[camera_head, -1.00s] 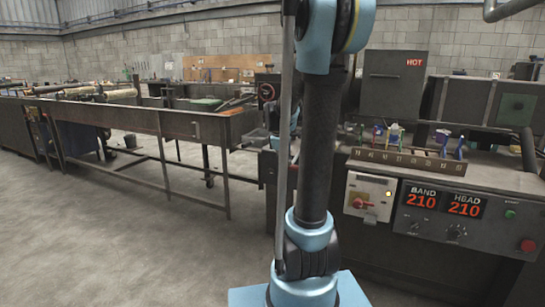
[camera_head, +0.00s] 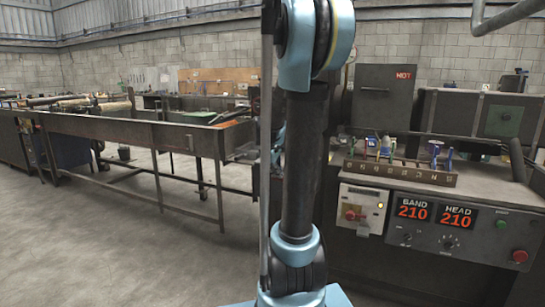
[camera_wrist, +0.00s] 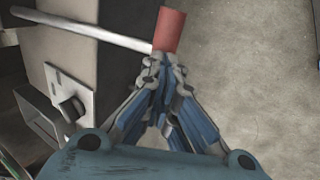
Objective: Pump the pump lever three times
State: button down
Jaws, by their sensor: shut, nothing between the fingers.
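In the wrist view, the pump lever is a pale metal rod (camera_wrist: 85,28) with a red grip (camera_wrist: 170,30) at its end. The rod runs in from the upper left, beside a grey box. My gripper (camera_wrist: 160,62) is shut, with its fingertips at the lower end of the red grip. The grip shows past the fingertips, not between them; I cannot tell whether they touch it. In the head view my arm stands across the middle, and neither the gripper nor the lever can be made out.
The grey box (camera_wrist: 62,50) has a plate with a dark knob (camera_wrist: 72,108) left of my gripper. Bare floor (camera_wrist: 255,70) lies to the right. In the head view, a control panel (camera_head: 460,258) stands at right and a long metal trough (camera_head: 130,133) at left.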

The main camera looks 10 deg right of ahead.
jog(key=v, duration=1.3)
jog(key=shift+s+d, duration=0.25)
jog(key=shift+s, duration=0.05)
jog(key=s+a+f+m+y, duration=0.1)
jog(key=s+a+f+m, duration=0.1)
jog(key=s+f, duration=0.5)
jog(key=s+a+f+m+g+y, duration=0.1)
jog(key=s+a+f+m, duration=0.1)
jog(key=s+f+m, duration=0.2)
jog(key=s+a+f+m+y, duration=0.1)
jog(key=s+f+m, duration=0.3)
jog(key=s+f, duration=0.6)
jog(key=s+a, duration=0.1)
jog(key=s, duration=0.5)
jog(key=shift+s+a+g, duration=0.15)
jog(key=shift+a+g, duration=0.05)
jog(key=shift+g, duration=0.2)
